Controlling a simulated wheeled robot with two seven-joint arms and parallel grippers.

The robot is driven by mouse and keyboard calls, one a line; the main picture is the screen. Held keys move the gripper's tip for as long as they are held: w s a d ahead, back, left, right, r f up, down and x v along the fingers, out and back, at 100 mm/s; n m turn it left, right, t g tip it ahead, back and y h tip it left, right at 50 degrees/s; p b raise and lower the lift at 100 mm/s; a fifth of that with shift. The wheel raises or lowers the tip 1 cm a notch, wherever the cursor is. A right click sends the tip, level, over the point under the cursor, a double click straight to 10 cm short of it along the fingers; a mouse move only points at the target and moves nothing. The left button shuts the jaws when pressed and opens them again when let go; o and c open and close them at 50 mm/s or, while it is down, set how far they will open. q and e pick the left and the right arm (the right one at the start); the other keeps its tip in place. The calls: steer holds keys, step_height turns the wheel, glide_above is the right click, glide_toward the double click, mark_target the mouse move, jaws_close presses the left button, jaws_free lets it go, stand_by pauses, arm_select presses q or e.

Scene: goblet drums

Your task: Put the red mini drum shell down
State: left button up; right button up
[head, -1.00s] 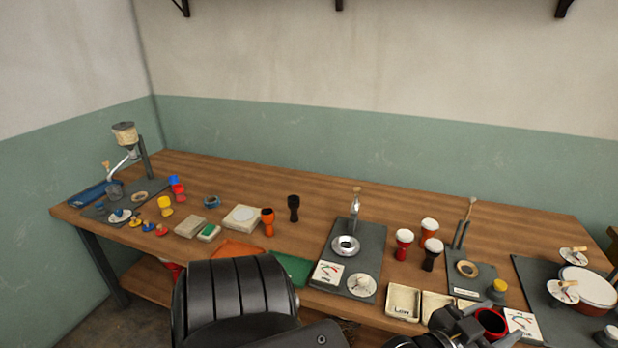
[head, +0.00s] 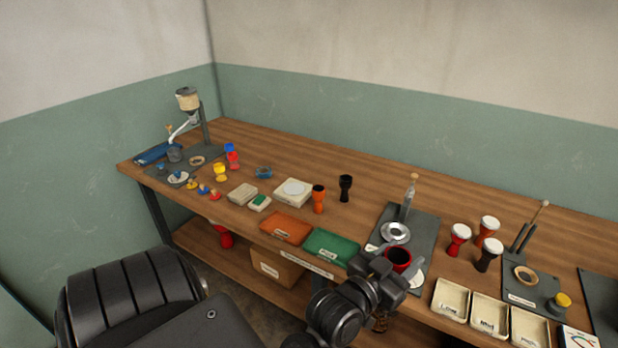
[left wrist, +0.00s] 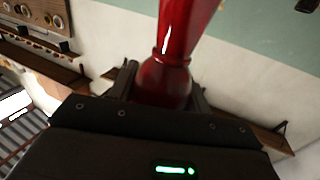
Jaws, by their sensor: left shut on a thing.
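The red mini drum shell (head: 399,257) is in my left gripper (head: 384,272), its open mouth facing up in the head view. The left wrist view shows its glossy red body (left wrist: 178,65) between the two dark fingers, which are shut on it. In the head view the gripper and shell appear over the front part of a dark grey mat (head: 424,235) and hide some of it. I cannot tell how high above the mat the shell is. My right gripper does not show.
An orange tray (head: 287,228) and a green tray (head: 331,246) lie to the left along the front edge. Cream trays (head: 450,299) stand to the right. Headed drums (head: 459,238) stand behind them. An orange shell (head: 318,200) and a black shell (head: 345,188) stand further left.

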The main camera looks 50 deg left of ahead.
arm_select(q)
steer(key=w+a+f+n+y+b, duration=0.15)
steer(key=w+a+f+b, duration=0.3)
steer(key=a, duration=0.55)
steer(key=w+a+f+n+y+b, duration=0.1)
steer(key=w+a+f+y+b, duration=0.35)
steer(key=a, duration=0.45)
steer(key=w+a+f, duration=0.1)
steer(key=f, duration=0.1)
steer(key=w+a+f+h, duration=0.1)
steer(key=a+f, duration=0.1)
steer(key=f, duration=0.1)
steer(key=w+a+f+h, duration=0.1)
steer(key=f, duration=0.2)
steer(key=shift+a+f, duration=0.25)
steer(key=shift+a, duration=0.15)
steer(key=shift+f, duration=0.2)
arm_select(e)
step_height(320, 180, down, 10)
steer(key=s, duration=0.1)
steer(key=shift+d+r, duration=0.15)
